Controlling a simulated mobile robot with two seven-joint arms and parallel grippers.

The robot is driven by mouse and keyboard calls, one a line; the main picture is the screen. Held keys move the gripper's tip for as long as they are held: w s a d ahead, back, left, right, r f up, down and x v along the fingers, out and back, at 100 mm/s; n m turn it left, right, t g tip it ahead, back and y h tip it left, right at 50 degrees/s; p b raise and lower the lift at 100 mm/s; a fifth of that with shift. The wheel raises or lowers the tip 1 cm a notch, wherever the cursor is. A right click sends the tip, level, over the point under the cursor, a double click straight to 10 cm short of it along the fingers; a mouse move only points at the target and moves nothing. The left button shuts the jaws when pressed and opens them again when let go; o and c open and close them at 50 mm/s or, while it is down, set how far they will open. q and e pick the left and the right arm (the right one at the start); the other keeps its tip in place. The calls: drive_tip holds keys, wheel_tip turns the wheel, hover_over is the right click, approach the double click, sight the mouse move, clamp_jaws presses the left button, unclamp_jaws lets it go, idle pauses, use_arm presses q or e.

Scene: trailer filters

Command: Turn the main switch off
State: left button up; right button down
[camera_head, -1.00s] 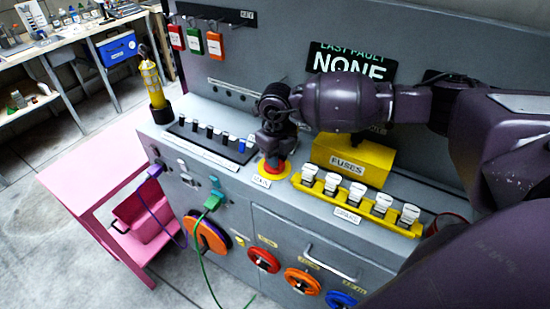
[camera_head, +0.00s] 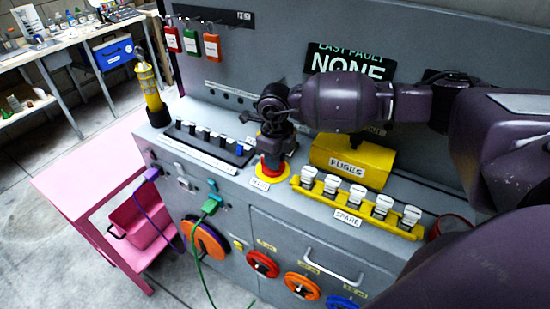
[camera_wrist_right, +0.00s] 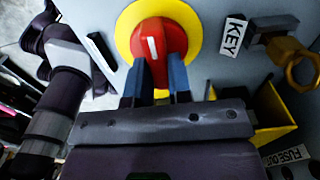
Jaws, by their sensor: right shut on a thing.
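The main switch is a red rotary handle (camera_wrist_right: 160,40) with a white mark, set on a round yellow plate (camera_head: 264,180). It sits on the grey console top, with a small white label in front of it. My right gripper (camera_head: 271,158) reaches down onto the switch from above. In the right wrist view its two blue-grey fingers (camera_wrist_right: 155,78) stand on either side of the red handle and are shut on it. The gripper hides part of the handle in the head view. My left gripper does not show.
A yellow fuses box (camera_head: 352,160) and a yellow row of spare fuses (camera_head: 355,205) stand right of the switch. A black strip of small switches (camera_head: 210,142) lies to its left. A yellow lamp (camera_head: 150,85) stands at the console's left end.

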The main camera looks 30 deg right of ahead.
drive_tip(key=c, duration=1)
unclamp_jaws()
drive_tip(key=shift+c, duration=0.2)
drive_tip(key=shift+r, duration=0.1)
wheel_tip(320, 180, up, 11)
